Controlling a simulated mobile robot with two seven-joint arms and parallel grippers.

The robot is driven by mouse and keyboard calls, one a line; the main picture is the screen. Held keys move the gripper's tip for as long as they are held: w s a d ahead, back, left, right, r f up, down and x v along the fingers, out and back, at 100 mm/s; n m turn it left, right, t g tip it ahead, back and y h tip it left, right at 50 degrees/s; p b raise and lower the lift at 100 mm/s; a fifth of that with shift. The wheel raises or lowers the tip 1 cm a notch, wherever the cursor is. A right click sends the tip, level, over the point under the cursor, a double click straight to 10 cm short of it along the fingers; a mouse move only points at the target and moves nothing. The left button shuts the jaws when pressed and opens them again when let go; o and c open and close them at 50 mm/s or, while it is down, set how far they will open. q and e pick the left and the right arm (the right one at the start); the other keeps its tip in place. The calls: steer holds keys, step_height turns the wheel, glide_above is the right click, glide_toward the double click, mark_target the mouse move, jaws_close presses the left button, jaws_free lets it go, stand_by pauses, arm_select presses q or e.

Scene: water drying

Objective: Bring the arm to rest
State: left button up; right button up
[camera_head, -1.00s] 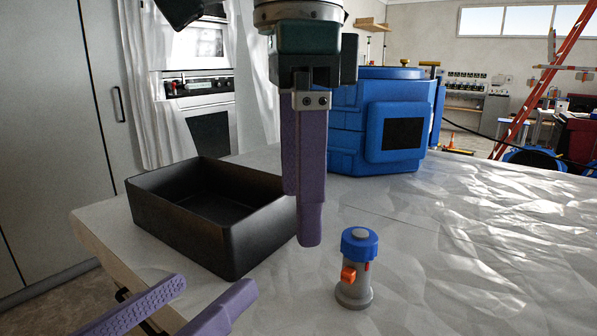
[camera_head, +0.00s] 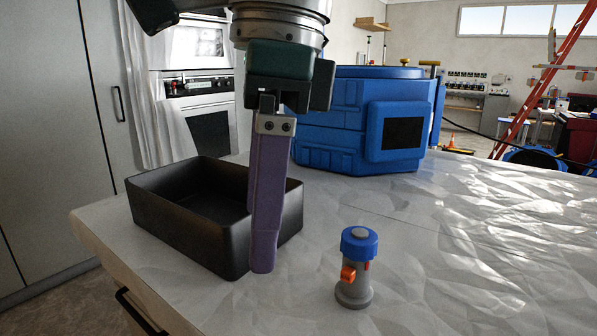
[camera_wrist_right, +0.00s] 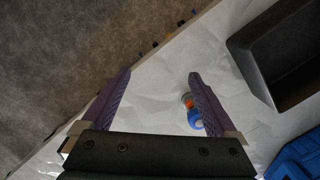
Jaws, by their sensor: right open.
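My right gripper (camera_head: 262,268) hangs down over the table with its purple fingers in front of the black tray's right part. In the head view one finger hides the other. The right wrist view shows the two fingers (camera_wrist_right: 160,76) wide apart with nothing gripped between them. A small grey device with a blue cap and orange knob (camera_head: 354,280) stands upright on the table, right of the gripper and apart from it in the head view. It shows partly behind one finger in the right wrist view (camera_wrist_right: 194,118). My left gripper is out of view.
The open black tray (camera_head: 160,215) is on the table (camera_head: 470,270) at left and looks empty where visible. A large blue container (camera_head: 345,120) stands behind the gripper. The table's right side is clear. The table edge runs along the left front.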

steer(key=s+a+m+g+y, duration=0.1)
steer(key=s+a+g+y, duration=0.1)
steer(key=s+a+y, duration=0.35)
steer(key=s+a+g+y, duration=0.1)
steer(key=s+a+y, duration=0.2)
steer(key=a, duration=0.6)
steer(key=s+a+r+m+t+y, duration=0.1)
steer(key=a+r+m+y, duration=0.4)
steer(key=r+m+y, duration=0.45)
steer(key=w+d+r+m+t+h, duration=0.2)
steer(key=w+d+m+t, duration=0.45)
steer(key=m+t, duration=0.35)
steer(key=w+d+r+m+t+h, duration=0.25)
steer(key=w+d+m+t, duration=0.25)
steer(key=d+m+t, duration=0.5)
steer(key=d+f+m+g+h, duration=0.2)
steer(key=d+f+m+h, duration=1)
steer(key=f+m, duration=0.35)
steer(key=s+d+f+m+g+h, duration=0.3)
steer(key=s+d+f+m+g, duration=0.35)
steer(key=s+d+f, duration=0.4)
steer(key=s+d+f+m+g, duration=0.1)
steer(key=s+f+g, duration=0.15)
steer(key=s, duration=0.45)
steer(key=s+d+f+m+g, duration=0.1)
steer(key=s+f+g, duration=0.15)
steer(key=s, duration=0.35)
step_height(320, 180, up, 44)
steer(key=p, duration=4.4)
steer(key=shift+w, duration=0.35)
